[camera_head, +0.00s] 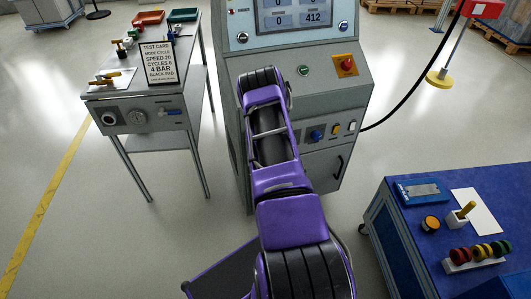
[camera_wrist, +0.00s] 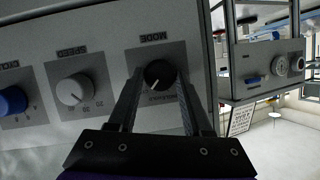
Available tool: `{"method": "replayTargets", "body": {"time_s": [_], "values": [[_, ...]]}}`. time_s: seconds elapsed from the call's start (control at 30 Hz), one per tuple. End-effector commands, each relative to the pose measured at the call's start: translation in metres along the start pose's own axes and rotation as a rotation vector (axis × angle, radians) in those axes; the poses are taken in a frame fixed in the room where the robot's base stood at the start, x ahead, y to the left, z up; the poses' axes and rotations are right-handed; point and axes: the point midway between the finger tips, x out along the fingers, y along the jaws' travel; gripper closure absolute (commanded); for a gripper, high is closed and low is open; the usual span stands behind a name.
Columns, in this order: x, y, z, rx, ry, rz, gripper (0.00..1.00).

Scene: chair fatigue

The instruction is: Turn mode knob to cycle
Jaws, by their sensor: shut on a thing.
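The mark slants toward the plate's lower part in the picture; the small lettering there is partly hidden and hard to read. My gripper (camera_wrist: 157,80) has one finger on each side of the knob and is shut on it. In the head view, my purple arm reaches to the grey machine (camera_head: 340,95) and hides the mode knob and my gripper.
Beside the mode plate are a grey speed knob (camera_wrist: 75,89) and a blue cycles knob (camera_wrist: 13,100). A side table (camera_head: 105,97) at left carries a test card (camera_head: 159,62) reading mode cycle. A blue-topped bench (camera_head: 405,225) stands at right.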

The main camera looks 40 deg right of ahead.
Motion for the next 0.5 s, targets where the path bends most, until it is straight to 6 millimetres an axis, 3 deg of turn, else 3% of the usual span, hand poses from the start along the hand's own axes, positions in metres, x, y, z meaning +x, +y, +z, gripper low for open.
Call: {"method": "replayTargets", "body": {"time_s": [0.5], "values": [[0.0007,0.0026,-0.0002,0.25,0.003,-0.103,1.0]]}}
